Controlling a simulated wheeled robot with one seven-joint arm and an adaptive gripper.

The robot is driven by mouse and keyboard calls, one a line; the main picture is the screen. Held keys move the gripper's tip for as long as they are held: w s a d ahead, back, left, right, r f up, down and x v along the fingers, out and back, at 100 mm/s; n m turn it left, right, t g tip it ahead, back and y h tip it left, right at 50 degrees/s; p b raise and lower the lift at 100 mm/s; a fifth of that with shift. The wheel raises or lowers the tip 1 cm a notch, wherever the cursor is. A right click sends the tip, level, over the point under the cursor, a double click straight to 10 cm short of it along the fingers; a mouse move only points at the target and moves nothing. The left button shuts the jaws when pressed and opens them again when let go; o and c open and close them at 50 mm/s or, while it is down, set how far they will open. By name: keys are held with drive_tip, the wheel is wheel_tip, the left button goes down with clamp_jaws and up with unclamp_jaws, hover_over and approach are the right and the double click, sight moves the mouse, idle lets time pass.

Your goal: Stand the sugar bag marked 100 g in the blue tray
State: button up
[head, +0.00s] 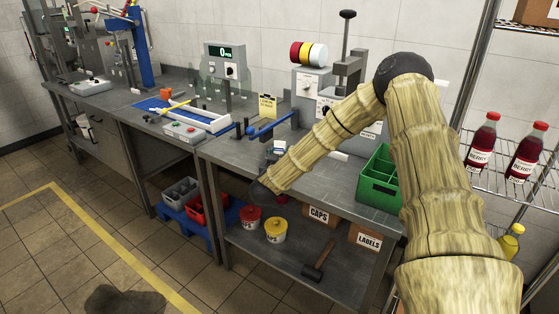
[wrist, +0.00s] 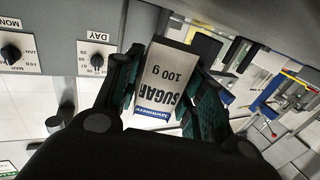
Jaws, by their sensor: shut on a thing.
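The sugar bag (wrist: 164,78) is between the two fingers of my gripper (wrist: 165,95) in the wrist view. It is white with a blue band, and its marking "SUGAR 100 g" appears upside down. My gripper is shut on it. In the head view my wrist hangs at the bench's front edge, and a small white and blue thing, seemingly the bag (head: 278,147), shows just above it. A blue flat area (head: 160,106) with a white edge lies on the bench further left; I cannot tell whether it is the blue tray.
A green crate (head: 379,185) stands at the bench's right. A blue lever (head: 271,125) is near my wrist. Red and yellow tubs (head: 275,230) are on the shelf below.

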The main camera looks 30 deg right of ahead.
drive_tip(key=shift+f, duration=1.3)
drive_tip(key=shift+d, duration=0.1)
drive_tip(key=o, duration=1)
drive_tip(key=shift+f, duration=0.1)
drive_tip(key=shift+o, duration=0.2)
